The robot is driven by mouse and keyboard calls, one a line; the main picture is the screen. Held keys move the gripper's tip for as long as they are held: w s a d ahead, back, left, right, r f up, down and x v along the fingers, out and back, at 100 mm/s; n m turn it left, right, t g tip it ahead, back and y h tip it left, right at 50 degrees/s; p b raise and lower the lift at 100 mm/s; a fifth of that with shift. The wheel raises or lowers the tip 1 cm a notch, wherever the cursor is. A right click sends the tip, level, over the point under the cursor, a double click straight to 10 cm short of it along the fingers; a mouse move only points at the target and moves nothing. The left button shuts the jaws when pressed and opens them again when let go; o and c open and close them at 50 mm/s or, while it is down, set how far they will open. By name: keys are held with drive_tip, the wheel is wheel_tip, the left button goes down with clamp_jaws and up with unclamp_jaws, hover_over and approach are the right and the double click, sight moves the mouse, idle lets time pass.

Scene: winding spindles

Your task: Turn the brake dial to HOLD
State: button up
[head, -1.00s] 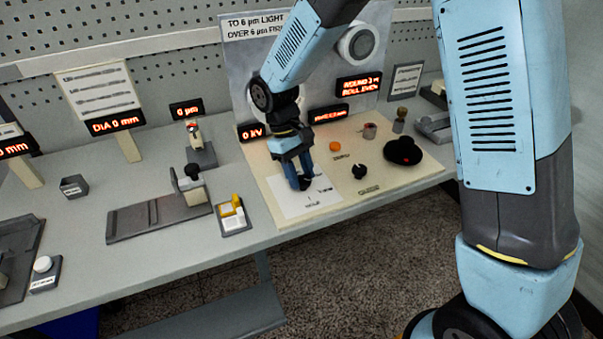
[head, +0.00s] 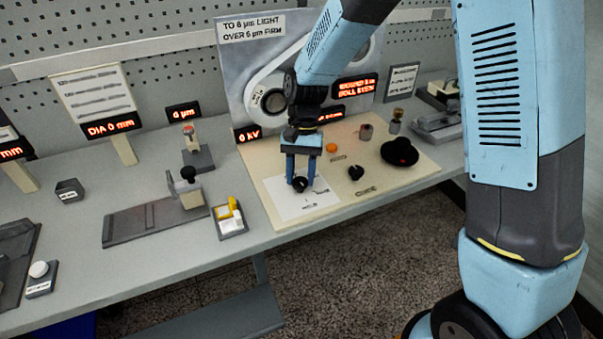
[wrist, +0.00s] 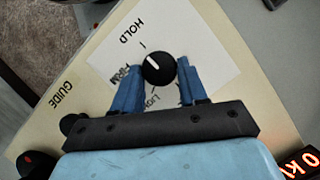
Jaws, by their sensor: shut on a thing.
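The brake dial (wrist: 159,68) is a round black knob on a white card (wrist: 195,45). The card carries the words HOLD, FIRM and LIGHT, partly behind my fingers. The dial's white pointer line is directed up and left in the wrist view, toward the tick beside HOLD (wrist: 131,32). My gripper (wrist: 156,67) is shut on the dial, one finger on each side. In the head view my gripper (head: 300,178) reaches down onto the dial (head: 300,185), near the front left of the cream board (head: 350,195).
A black knob (head: 356,173), an orange button (head: 332,148) and a wide black domed part (head: 400,152) stand to the right on the board. Behind is an upright panel (head: 240,70) with rollers. A tray with yellow and white pieces (head: 230,218) lies left.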

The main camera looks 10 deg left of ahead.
drive_tip(key=shift+d+m+y, duration=0.15)
drive_tip(key=shift+m+y, duration=0.35)
drive_tip(key=shift+m, duration=0.8)
drive_tip(key=o, duration=1)
drive_tip(key=v, duration=1.3)
drive_tip(key=shift+w+r, duration=0.1)
drive_tip(key=shift+r, duration=0.2)
drive_tip(key=shift+d, duration=0.1)
